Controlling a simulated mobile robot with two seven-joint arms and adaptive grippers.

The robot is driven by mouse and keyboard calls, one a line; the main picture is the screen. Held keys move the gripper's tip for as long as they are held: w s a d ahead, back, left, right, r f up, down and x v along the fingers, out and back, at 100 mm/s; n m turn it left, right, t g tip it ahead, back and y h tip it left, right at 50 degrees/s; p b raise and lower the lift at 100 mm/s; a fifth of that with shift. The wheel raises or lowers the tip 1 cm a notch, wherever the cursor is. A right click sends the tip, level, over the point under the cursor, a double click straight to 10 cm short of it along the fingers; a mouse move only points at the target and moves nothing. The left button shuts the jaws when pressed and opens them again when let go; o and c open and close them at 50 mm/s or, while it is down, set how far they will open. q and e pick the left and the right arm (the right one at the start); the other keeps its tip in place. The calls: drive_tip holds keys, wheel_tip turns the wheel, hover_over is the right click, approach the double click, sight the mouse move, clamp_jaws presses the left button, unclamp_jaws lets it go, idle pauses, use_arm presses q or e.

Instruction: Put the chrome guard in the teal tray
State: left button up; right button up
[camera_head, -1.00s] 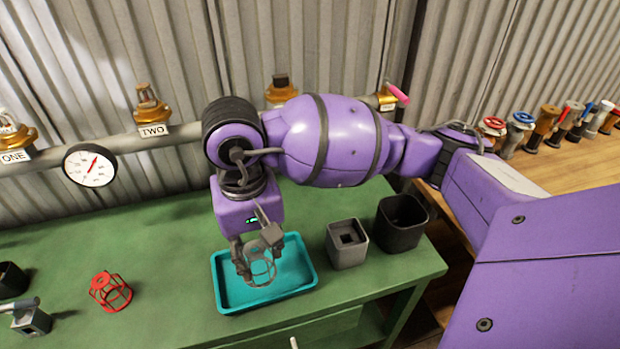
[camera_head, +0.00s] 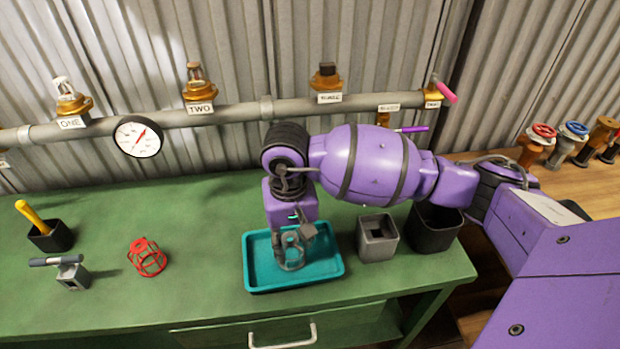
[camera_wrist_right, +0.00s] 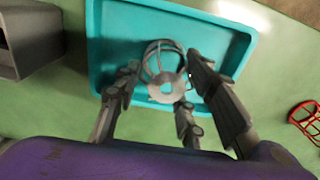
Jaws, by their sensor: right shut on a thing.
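The chrome guard (camera_head: 291,261), a small silver wire cage, is at the teal tray (camera_head: 258,272), over its middle. My right gripper (camera_head: 291,243) points down and is shut on the guard. In the right wrist view the guard (camera_wrist_right: 163,62) is between the fingers of my right gripper (camera_wrist_right: 166,92), against the teal floor of the tray (camera_wrist_right: 112,35). I cannot tell whether the guard touches the tray floor. My left gripper is not in view.
A red guard (camera_head: 147,258) stands on the green bench (camera_head: 200,280) left of the tray. A pipe with valves and a gauge (camera_head: 138,136) runs behind.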

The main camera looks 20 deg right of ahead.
sight(292, 237)
drive_tip(key=shift+f, duration=0.1)
drive_tip(key=o, duration=1.4)
drive_tip(key=shift+w, duration=0.1)
wheel_tip(292, 237, up, 12)
drive_tip(key=shift+a+r, duration=0.1)
drive_tip(key=shift+r, duration=0.1)
